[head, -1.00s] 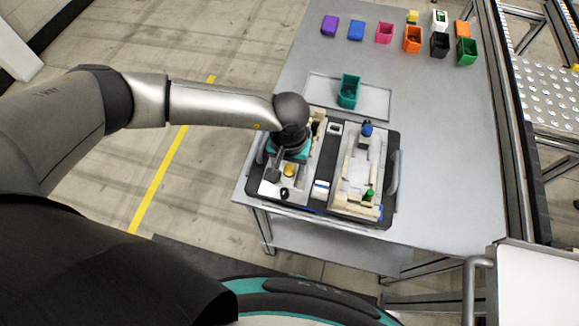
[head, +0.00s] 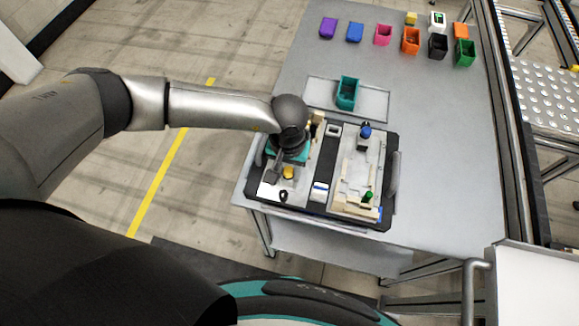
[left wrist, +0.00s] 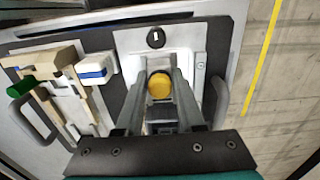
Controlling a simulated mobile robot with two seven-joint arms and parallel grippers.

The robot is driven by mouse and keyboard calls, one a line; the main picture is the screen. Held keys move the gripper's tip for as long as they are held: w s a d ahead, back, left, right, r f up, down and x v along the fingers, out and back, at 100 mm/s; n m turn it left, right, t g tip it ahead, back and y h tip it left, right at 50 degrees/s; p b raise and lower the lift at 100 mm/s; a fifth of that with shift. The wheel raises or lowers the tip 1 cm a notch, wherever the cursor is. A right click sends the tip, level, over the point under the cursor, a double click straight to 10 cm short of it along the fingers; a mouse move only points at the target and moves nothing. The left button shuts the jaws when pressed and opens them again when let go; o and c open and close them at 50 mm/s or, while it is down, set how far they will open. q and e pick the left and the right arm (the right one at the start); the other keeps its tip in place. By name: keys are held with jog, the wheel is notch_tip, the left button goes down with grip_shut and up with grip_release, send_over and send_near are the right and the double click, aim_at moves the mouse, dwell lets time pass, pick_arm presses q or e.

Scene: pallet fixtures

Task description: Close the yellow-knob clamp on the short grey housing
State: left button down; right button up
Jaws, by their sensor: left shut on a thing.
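The yellow knob (head: 288,172) of the clamp is on the light grey left half of the pallet fixture. In the left wrist view the yellow knob (left wrist: 160,86) sits between my two fingers. My left gripper (head: 279,170) is shut on it, pointing down. The clamp arm and the short grey housing are largely hidden behind the fingers and wrist, so I cannot tell whether the clamp is open or closed. A light grey plate (left wrist: 135,42) shows around the fingers. My right gripper is not in view.
The black pallet has a side handle (head: 393,172). Its right half carries beige blocks, a blue knob (head: 366,131) and a green knob (head: 368,196). A white and blue block (head: 319,191) lies between the halves. A teal bin (head: 347,93) and several coloured bins stand behind.

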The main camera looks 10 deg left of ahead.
pick_arm(q)
jog(key=shift+w, duration=0.1)
jog(key=shift+w+f+b, duration=0.1)
jog(key=shift+w+b, duration=1.05)
jog(key=c, duration=0.7)
grip_release()
jog(key=shift+s, duration=0.1)
jog(key=shift+r, duration=0.2)
jog(key=shift+r+p, duration=2.7)
jog(key=shift+r, duration=1.25)
